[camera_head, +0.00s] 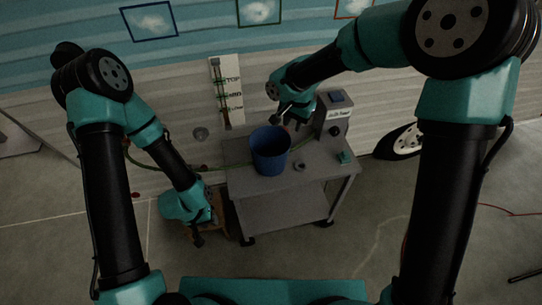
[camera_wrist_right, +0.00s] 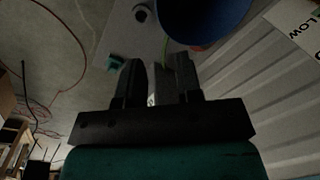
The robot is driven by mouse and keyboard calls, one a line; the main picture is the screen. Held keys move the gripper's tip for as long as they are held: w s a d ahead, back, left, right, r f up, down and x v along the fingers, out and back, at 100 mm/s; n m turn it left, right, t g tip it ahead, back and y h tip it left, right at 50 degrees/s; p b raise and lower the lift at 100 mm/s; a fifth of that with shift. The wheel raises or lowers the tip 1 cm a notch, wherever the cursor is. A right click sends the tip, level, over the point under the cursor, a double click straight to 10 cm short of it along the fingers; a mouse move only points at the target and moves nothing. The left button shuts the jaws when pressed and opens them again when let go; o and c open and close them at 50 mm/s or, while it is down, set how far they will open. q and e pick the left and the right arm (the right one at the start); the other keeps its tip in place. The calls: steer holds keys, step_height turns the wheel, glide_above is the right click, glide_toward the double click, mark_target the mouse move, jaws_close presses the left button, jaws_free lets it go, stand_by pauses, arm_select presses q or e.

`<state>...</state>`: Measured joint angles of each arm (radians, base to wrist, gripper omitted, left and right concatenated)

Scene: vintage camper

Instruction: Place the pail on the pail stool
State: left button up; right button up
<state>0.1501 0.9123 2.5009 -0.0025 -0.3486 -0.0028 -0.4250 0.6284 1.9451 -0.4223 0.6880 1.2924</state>
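The blue pail (camera_head: 270,152) stands upright on the grey cart's top, left of its middle. It also shows at the top of the right wrist view (camera_wrist_right: 205,18). My right gripper (camera_head: 288,112) is just behind and above the pail's rim. In the right wrist view its two fingers (camera_wrist_right: 158,72) are apart, with the pail beyond their tips and not between them. A small brown wooden stool (camera_head: 218,222) stands on the floor left of the cart, partly hidden by my left arm. My left gripper (camera_head: 197,238) is low beside the stool; its fingers are too small to judge.
The grey cart (camera_head: 285,205) also bears a grey device (camera_head: 332,115), a small ring-like part (camera_head: 299,166) and a green item (camera_head: 345,157). A green hose (camera_head: 225,167) runs behind the pail. The camper wall and a wheel (camera_head: 400,142) stand behind. Floor in front is clear.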

steer(key=shift+d+r, duration=0.15)
steer(key=shift+r, duration=0.05)
glide_above(286, 156)
step_height(286, 156, down, 12)
steer(key=shift+s+d+f, duration=0.1)
steer(key=shift+d+f, duration=0.05)
steer(key=shift+d, duration=0.2)
stand_by(0.4)
steer(key=shift+a+f, duration=0.2)
steer(key=shift+f, duration=1.1)
steer(key=shift+a+f, duration=0.15)
steer(key=shift+f, duration=1.1)
